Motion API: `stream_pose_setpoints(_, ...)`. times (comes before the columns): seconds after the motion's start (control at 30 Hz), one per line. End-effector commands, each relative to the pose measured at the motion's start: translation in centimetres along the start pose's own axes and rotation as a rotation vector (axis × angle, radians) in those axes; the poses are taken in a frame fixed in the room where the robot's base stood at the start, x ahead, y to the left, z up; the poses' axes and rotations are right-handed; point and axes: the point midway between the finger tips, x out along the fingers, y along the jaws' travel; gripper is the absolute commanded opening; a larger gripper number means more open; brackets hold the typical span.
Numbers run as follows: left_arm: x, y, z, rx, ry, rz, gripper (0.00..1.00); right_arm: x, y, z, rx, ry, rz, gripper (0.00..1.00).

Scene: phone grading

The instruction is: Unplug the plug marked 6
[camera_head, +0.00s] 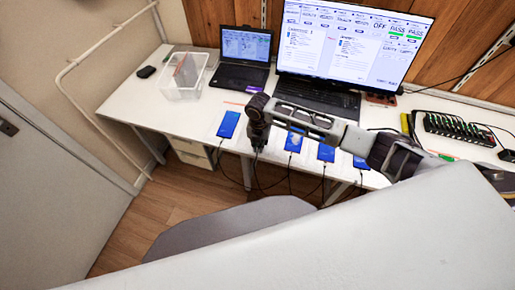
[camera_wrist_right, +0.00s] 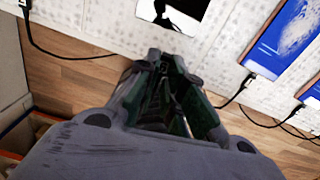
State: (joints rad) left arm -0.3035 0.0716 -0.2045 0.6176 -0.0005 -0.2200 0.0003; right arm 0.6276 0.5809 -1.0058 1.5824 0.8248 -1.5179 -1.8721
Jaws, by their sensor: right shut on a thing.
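My right gripper (camera_head: 257,146) reaches down at the front edge of the white table. In the right wrist view my right gripper (camera_wrist_right: 155,70) is shut at the lower edge of a phone with a black and white screen (camera_wrist_right: 172,14). It closes around a small dark plug, mostly hidden between the fingers. No number can be read on any plug. Other plugs with black cables show at the left (camera_wrist_right: 24,5) and beside the blue phone at the right (camera_wrist_right: 247,82). My left gripper is not in view.
Blue phones lie along the table's front edge, such as the left one (camera_head: 228,124) and one further right (camera_head: 326,153). A clear bin (camera_head: 185,82), a laptop (camera_head: 243,72), a large monitor (camera_head: 350,45) and a hub (camera_head: 458,128) stand behind. Cables hang over the edge.

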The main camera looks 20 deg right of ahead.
Motion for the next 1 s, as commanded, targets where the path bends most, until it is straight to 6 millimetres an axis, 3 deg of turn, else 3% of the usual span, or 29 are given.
stream_pose_setpoints(0.4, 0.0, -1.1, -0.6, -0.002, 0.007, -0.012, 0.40, -0.1, 0.5, 0.3, -0.059, 0.000, 0.000, 0.01)
stream_pose_setpoints(1.0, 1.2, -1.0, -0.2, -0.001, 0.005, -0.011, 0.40, 1.0, 0.5, 0.3, -0.058, 0.000, 0.000, 0.01)
